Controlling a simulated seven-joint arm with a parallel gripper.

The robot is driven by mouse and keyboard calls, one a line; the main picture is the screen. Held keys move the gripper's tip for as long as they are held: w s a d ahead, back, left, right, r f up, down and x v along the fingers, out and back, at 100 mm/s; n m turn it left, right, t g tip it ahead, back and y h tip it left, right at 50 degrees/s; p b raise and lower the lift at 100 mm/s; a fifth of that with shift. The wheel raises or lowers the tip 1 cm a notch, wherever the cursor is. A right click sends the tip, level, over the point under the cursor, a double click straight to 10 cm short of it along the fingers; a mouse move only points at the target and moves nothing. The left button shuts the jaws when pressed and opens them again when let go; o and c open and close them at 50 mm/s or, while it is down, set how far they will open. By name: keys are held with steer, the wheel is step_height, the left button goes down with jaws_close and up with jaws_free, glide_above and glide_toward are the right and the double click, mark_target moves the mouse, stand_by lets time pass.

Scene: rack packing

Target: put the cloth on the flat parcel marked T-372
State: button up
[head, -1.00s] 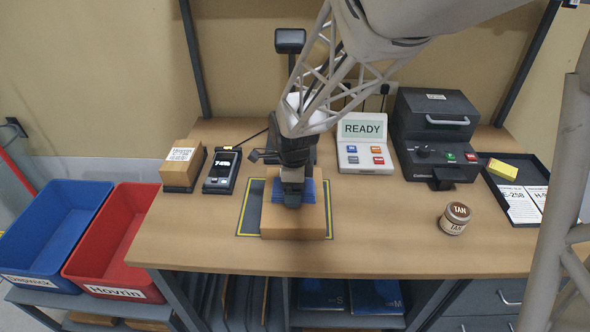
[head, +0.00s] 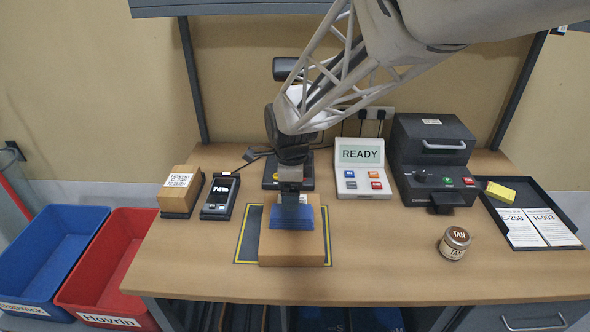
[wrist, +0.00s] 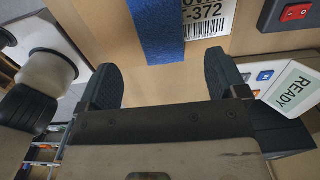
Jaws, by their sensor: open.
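The flat parcel (head: 312,251) is a brown box lying on the yellow-bordered dark mat (head: 247,243). In the wrist view its white label (wrist: 208,18) shows "-372" and a barcode, partly cut off. The blue cloth (head: 283,243) lies on the parcel's top. In the wrist view the cloth (wrist: 160,32) is a blue strip beside the label, covering none of the visible digits. My gripper (head: 290,210) is above the cloth. In the wrist view its two dark fingers (wrist: 165,85) are spread wide, with nothing between them and the cloth beyond their tips.
A READY panel (head: 361,167) and a dark machine (head: 433,150) stand behind to the right. A TAN tin (head: 454,243) and a black tray (head: 540,190) are further right. A small labelled box (head: 179,191) and handheld device (head: 220,197) stand left. Blue (head: 20,262) and red (head: 80,293) bins are at left.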

mark_target(295, 213)
steer(key=shift+r, duration=2.1)
steer(key=s+d+r+n+t, duration=0.1)
steer(key=s+d+r+n, duration=0.1)
steer(key=s+d+n, duration=0.7)
steer(key=s+d+r+n+t, duration=0.1)
steer(key=s+d+r+n, duration=0.2)
steer(key=s+d+n, duration=0.5)
steer(key=s+d, duration=0.4)
steer(key=s, duration=0.3)
steer(key=shift+d+r+n+t, duration=0.2)
steer(key=shift+n+t, duration=0.1)
steer(key=shift+n, duration=0.1)
